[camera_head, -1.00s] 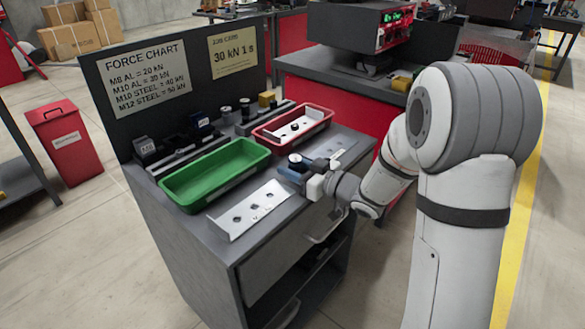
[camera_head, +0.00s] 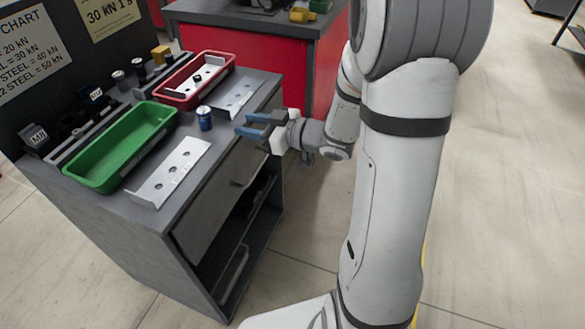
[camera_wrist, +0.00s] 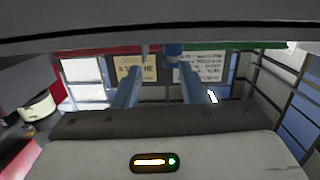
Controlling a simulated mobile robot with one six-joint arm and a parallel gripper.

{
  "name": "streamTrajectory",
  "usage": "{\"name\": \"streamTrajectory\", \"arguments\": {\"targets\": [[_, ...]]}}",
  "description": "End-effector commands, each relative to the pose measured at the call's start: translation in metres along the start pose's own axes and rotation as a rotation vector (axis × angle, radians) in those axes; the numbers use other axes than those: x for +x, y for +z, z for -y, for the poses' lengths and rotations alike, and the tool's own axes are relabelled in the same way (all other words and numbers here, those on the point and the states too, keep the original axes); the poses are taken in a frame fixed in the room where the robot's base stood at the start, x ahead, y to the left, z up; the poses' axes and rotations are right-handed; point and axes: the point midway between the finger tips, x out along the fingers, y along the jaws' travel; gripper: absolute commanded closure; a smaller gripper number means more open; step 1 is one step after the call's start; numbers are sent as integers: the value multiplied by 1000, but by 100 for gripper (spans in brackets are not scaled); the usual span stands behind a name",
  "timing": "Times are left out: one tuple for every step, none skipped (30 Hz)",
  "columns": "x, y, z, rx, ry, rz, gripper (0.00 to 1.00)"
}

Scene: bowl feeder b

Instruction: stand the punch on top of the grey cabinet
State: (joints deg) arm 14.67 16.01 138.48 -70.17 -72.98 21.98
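The punch (camera_head: 204,118), a short dark-blue cylinder with a silver top, stands upright on the top of the grey cabinet (camera_head: 203,158), near its right edge. It stands between the green tray and a silver plate. My gripper (camera_head: 242,125) is just right of the punch, level with it and apart from it. Its two blue fingers are spread with nothing between them. In the wrist view the fingers (camera_wrist: 160,72) are also apart, and a small blue shape beyond their tips looks like the punch (camera_wrist: 172,49).
On the cabinet are a green tray (camera_head: 103,186), a red tray (camera_head: 170,100) and two silver hole plates, one in front (camera_head: 171,172) and one behind (camera_head: 239,96). Dark holders with tools line the back, below the chart board (camera_head: 60,85). A red bench (camera_head: 290,70) stands behind.

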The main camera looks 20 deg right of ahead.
Motion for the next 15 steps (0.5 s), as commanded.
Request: {"name": "streamTrajectory", "arguments": {"targets": [[0, -1, -7, -21, 49, 36, 63], [0, 0, -12, -32, 86, 65, 63], [-1, 0, -20, -45, 141, 108, 63], [-3, 1, -27, -53, 186, 143, 63], [-6, 2, -33, -61, 232, 179, 63], [-11, 3, -41, -65, 293, 229, 63], [-16, 4, -47, -65, 340, 268, 63], [-21, 4, -52, -63, 387, 307, 63], [-30, 6, -58, -55, 448, 362, 63], [-37, 6, -61, -46, 493, 403, 63], [-45, 8, -63, -32, 535, 445, 63], [-56, 9, -65, -11, 588, 501, 63], [-65, 10, -64, 9, 625, 542, 63], [-73, 12, -63, 32, 658, 583, 63], [-86, 14, -59, 66, 698, 639, 63]]}}
